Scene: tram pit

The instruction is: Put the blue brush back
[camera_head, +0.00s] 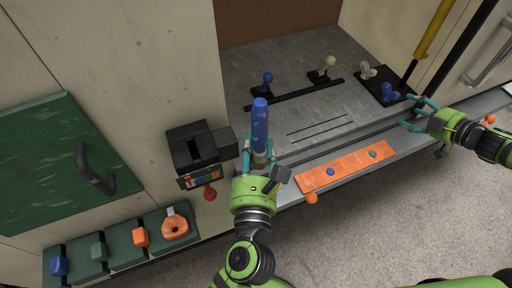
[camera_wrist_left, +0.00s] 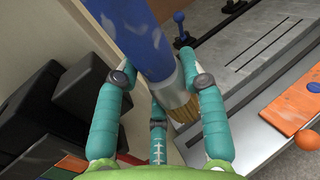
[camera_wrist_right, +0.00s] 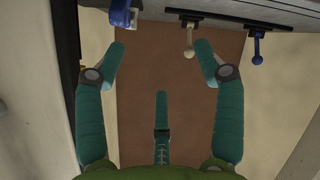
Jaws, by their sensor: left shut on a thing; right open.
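The blue brush (camera_head: 260,122) stands nearly upright in my left gripper (camera_head: 257,166), handle up. In the left wrist view the scuffed blue handle (camera_wrist_left: 140,35) rises between the teal fingers (camera_wrist_left: 160,95), with a metal band and tan bristles (camera_wrist_left: 185,111) at its lower end. The left gripper is shut on the brush, beside the grey step. I cannot tell whether the bristles touch anything. My right gripper (camera_head: 419,113) is open and empty near the step's right edge. Its spread fingers show in the right wrist view (camera_wrist_right: 160,65).
A black box (camera_head: 198,150) with a red knob is left of the brush. Blue and white levers (camera_head: 325,67) stand on the step behind. An orange strip (camera_head: 345,166) lies along its front edge. Green blocks with coloured knobs (camera_head: 120,241) line the lower left. Grey floor is clear.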

